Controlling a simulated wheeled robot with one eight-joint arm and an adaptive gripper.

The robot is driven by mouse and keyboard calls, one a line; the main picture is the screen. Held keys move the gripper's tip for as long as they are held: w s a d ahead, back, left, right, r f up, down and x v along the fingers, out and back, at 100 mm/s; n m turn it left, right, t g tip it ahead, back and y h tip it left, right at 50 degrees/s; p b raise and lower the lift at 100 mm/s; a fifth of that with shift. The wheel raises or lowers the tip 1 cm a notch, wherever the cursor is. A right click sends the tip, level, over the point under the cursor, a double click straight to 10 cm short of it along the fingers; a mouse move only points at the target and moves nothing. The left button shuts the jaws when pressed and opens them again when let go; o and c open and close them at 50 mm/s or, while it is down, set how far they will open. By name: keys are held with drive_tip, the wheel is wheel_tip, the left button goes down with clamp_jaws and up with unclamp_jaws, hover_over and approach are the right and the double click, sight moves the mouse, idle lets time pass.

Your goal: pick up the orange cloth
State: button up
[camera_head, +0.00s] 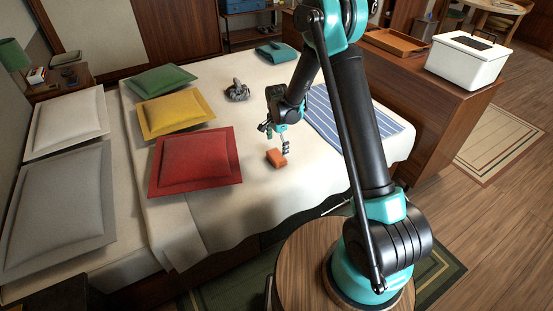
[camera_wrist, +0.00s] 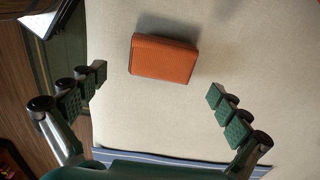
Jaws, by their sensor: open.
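The orange cloth (camera_head: 277,158) lies on the white bedspread, to the right of the red pillow. It looks like a small, thick block with straight edges. In the wrist view, the orange cloth (camera_wrist: 163,58) is at the upper middle, and its whole top face shows. My gripper (camera_head: 284,148) is above the bed close to the cloth. In the wrist view, my gripper (camera_wrist: 157,84) is open, with its fingers spread wide to the left and right. The cloth lies just ahead of the fingertips, apart from both, and nothing is held.
Red (camera_head: 196,161), yellow (camera_head: 175,112) and green (camera_head: 161,80) pillows lie on the left of the bed. A crumpled grey item (camera_head: 237,91), a teal folded item (camera_head: 277,53) and a blue striped cloth (camera_head: 358,122) are also there. The bedspread around the orange cloth is clear.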

sight(277, 155)
drive_tip(key=shift+w+a+f, duration=0.1)
drive_tip(key=shift+f, duration=3)
drive_tip(key=shift+c, duration=0.5)
drive_tip(key=c, duration=1)
drive_tip(key=shift+r, duration=0.1)
wheel_tip(277, 155, up, 20)
drive_tip(key=shift+f, duration=0.1)
